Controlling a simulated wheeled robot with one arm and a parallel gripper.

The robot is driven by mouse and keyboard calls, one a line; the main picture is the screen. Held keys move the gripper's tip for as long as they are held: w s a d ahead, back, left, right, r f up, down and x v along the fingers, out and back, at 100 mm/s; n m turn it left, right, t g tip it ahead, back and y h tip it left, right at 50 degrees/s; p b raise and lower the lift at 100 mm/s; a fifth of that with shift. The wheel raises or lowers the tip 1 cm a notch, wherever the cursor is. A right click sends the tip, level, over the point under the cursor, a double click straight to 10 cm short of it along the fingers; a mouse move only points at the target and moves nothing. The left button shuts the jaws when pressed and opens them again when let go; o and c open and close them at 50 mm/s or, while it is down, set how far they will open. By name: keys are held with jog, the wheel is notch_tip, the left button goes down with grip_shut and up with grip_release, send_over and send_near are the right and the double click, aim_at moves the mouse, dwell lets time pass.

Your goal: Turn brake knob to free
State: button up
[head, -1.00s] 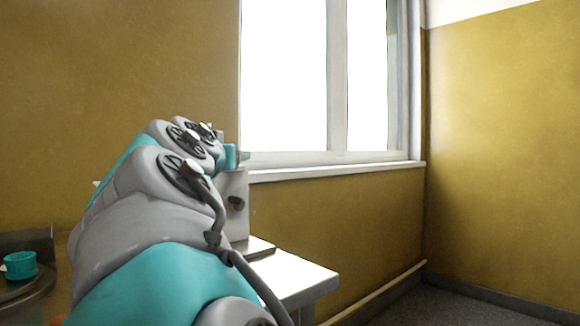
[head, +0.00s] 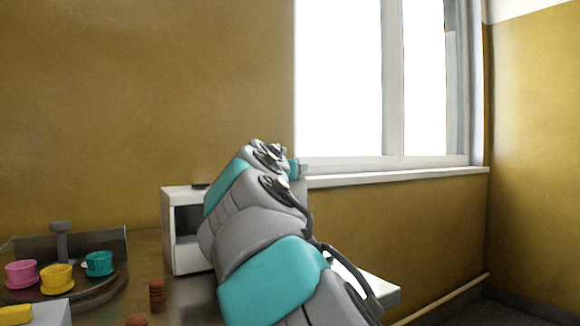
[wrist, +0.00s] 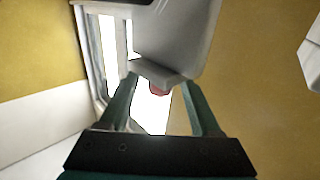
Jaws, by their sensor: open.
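The white box-shaped machine (head: 180,192) stands on the counter behind my arm, with an open front. I cannot make out the brake knob for sure in the head view; my arm covers the machine's right part. My gripper (wrist: 158,82) is open in the wrist view, its two dark green fingers apart. A pale grey panel (wrist: 175,40) with a ledge lies just beyond the fingertips. A small reddish piece (wrist: 158,91) shows under the ledge, between the fingers; I cannot tell whether it is the knob. Nothing is visibly held.
A dark round turntable (head: 95,292) at left carries a pink cup (head: 21,273), a yellow cup (head: 57,278) and a teal cup (head: 99,263). A brown stack (head: 157,291) stands on the counter. A window (head: 340,80) and its sill (head: 400,176) lie behind my arm.

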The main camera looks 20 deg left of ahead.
jog(key=shift+c, duration=0.3)
grip_shut()
dwell(0.3)
